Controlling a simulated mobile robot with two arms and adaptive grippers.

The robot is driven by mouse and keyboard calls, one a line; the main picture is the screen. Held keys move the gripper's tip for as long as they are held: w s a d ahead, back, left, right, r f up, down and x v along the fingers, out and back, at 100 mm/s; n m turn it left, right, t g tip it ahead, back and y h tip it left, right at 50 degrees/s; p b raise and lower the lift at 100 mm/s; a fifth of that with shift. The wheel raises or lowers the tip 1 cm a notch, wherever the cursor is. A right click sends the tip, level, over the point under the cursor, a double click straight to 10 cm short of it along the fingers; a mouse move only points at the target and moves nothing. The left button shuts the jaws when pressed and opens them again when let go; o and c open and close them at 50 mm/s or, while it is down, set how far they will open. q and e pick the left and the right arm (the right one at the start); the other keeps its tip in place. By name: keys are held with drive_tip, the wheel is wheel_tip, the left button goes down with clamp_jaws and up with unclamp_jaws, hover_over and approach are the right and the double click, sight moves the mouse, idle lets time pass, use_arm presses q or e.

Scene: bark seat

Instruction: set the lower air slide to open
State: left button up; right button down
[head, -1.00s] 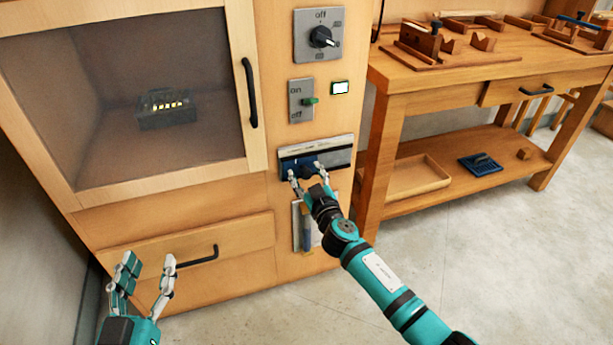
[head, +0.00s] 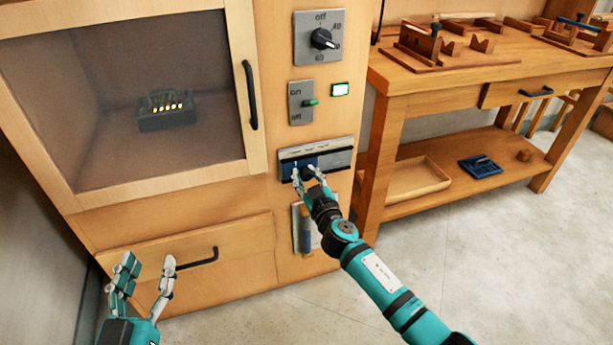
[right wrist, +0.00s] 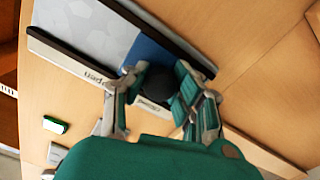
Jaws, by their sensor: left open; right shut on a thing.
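The lower air slide is a grey metal plate (head: 338,158) on the cabinet front, with a blue sliding piece (head: 305,160). In the right wrist view the blue piece (right wrist: 150,52) carries a round black knob (right wrist: 160,80). That view shows the plate turned over, with an "open" label (right wrist: 97,77) left of the knob and a partly hidden label by the fingers, seemingly "closed". The blue piece sits toward the left end in the head view. My right gripper (head: 306,168) is shut on the knob. My left gripper (head: 148,262) is open and empty, low at the left.
Above the slide are an on/off switch (head: 303,103), a lit indicator (head: 340,90) and a dial (head: 320,38). Below hangs a blue-handled tool (head: 306,235). A glass door (head: 130,95) and drawer (head: 180,250) lie left. A workbench (head: 455,65) stands right; the floor before it is clear.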

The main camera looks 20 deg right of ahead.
sight(332, 162)
drive_tip(key=d, duration=0.7)
drive_tip(key=shift+w+d, duration=0.1)
drive_tip(key=shift+d, duration=0.2)
use_arm(q)
drive_tip(key=shift+a+f+g+y, duration=0.15)
drive_tip(key=shift+f+g, duration=0.1)
drive_tip(key=shift+f, duration=0.25)
drive_tip(key=shift+a+f+g+y, duration=0.15)
drive_tip(key=shift+f+g, duration=0.1)
drive_tip(key=shift+f, duration=0.25)
use_arm(e)
drive_tip(key=shift+d, duration=0.4)
drive_tip(key=c, duration=1)
unclamp_jaws()
drive_tip(key=shift+d, duration=0.15)
use_arm(q)
drive_tip(key=shift+d, duration=0.2)
use_arm(e)
drive_tip(key=s, duration=1.2)
drive_tip(key=shift+d, duration=0.15)
